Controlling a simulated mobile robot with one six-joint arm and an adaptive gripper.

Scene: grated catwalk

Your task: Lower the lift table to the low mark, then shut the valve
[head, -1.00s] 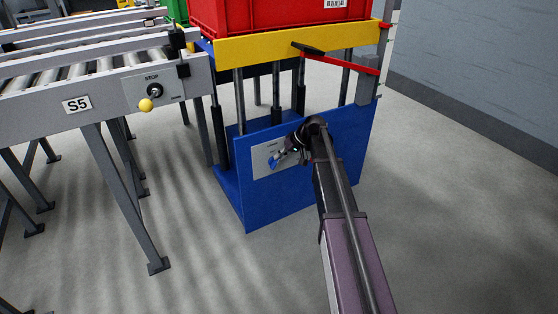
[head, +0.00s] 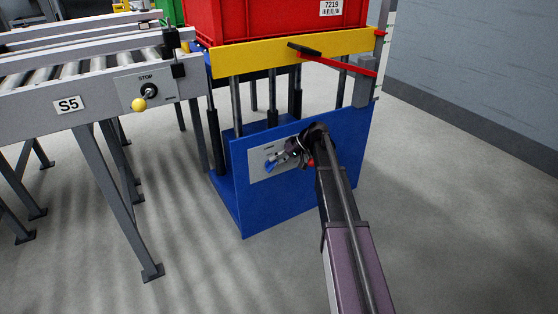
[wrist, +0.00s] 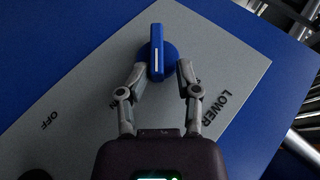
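The lift table has a yellow platform edge (head: 270,56) on dark posts above a blue base (head: 320,195). The valve is a blue knob with a white line (wrist: 157,48) on a grey panel marked OFF and LOWER; it also shows in the head view (head: 271,165), partly hidden. In the wrist view my gripper (wrist: 163,66) has one finger on each side of the knob, with a gap beside the raised handle; contact is unclear. In the head view my gripper (head: 282,157) is at the panel. A red arm (head: 335,65) reaches toward the grey upright (head: 363,92) at right.
A red crate (head: 265,22) labelled 7219 sits on the platform. The roller conveyor S5 (head: 35,113), with its yellow STOP knob (head: 139,104), stands close at left. A grey wall (head: 485,85) is at right. The floor between the table and the wall is open.

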